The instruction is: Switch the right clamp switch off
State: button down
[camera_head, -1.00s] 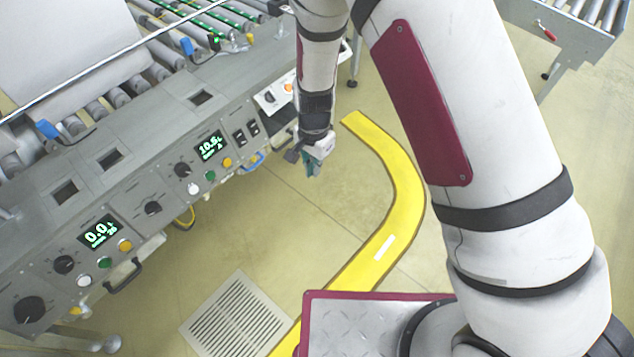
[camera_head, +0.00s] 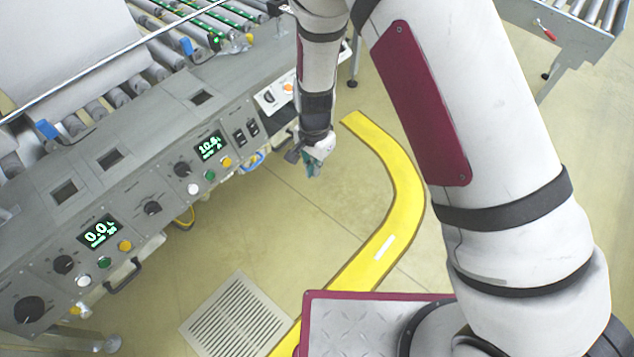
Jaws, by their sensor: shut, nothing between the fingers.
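My gripper (camera_head: 311,170) hangs at the end of my arm, pointing down, to the right of the switches and in front of the panel. It is shut and empty, with clear space between it and the switches.
The panel has two green displays (camera_head: 210,146) (camera_head: 100,231), knobs and coloured buttons. A white panel section (camera_head: 275,95) with a dark knob lies beside the switches, close to my forearm. The floor around the yellow stripe (camera_head: 400,190) is clear.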

jog(key=shift+f, duration=0.25)
